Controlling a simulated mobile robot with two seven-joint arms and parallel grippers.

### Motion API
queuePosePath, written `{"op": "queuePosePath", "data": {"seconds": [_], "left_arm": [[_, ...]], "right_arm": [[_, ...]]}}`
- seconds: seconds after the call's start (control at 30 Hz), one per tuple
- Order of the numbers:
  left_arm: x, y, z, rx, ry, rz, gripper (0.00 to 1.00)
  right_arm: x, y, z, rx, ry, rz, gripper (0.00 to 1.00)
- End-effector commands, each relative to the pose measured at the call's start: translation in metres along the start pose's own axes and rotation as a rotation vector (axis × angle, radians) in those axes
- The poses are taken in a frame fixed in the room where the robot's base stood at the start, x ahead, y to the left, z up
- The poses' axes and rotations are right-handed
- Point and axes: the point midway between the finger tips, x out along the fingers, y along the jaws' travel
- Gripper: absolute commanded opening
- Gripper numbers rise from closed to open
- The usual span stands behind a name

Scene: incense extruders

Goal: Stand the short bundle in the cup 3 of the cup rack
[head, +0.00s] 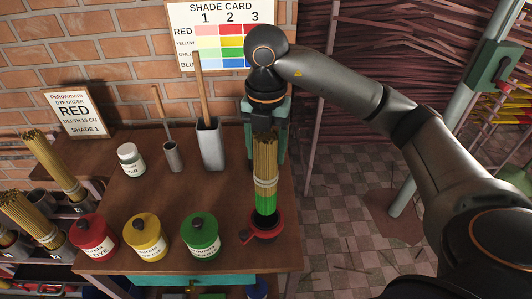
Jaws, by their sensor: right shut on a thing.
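My right gripper (266,125) is shut on the upper part of an upright incense bundle (265,165). The bundle is tan, with a pale band round it and a bright green lower end. That end is at a red-rimmed dark dish (263,236) on the table's right front; I cannot tell whether it touches the bottom. At the left edge the cup rack (84,196) holds grey metal cups (42,200). Two tan bundles, a rear one (56,168) and a front one (27,217), lean there. The cup numbers are too small to read. My left gripper is not in view.
Red (93,237), yellow (145,236) and green (200,235) dye jars line the table front. A white jar (130,159), a small cup (172,156) and a tall metal holder (210,145) stand behind. An order card (73,112) says RED, shade 1.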

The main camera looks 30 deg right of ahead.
Motion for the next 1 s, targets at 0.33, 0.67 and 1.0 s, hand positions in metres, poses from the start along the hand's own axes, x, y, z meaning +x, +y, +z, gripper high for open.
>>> {"op": "queuePosePath", "data": {"seconds": [0.33,0.67,1.0], "left_arm": [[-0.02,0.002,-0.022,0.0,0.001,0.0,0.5],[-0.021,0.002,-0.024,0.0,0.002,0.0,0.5],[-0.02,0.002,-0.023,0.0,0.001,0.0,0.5]], "right_arm": [[-0.033,0.0,0.0,0.001,-0.001,0.002,0.0],[-0.056,0.0,0.001,0.002,-0.003,0.002,0.0],[-0.081,0.0,0.001,0.002,-0.003,0.003,0.0]]}}
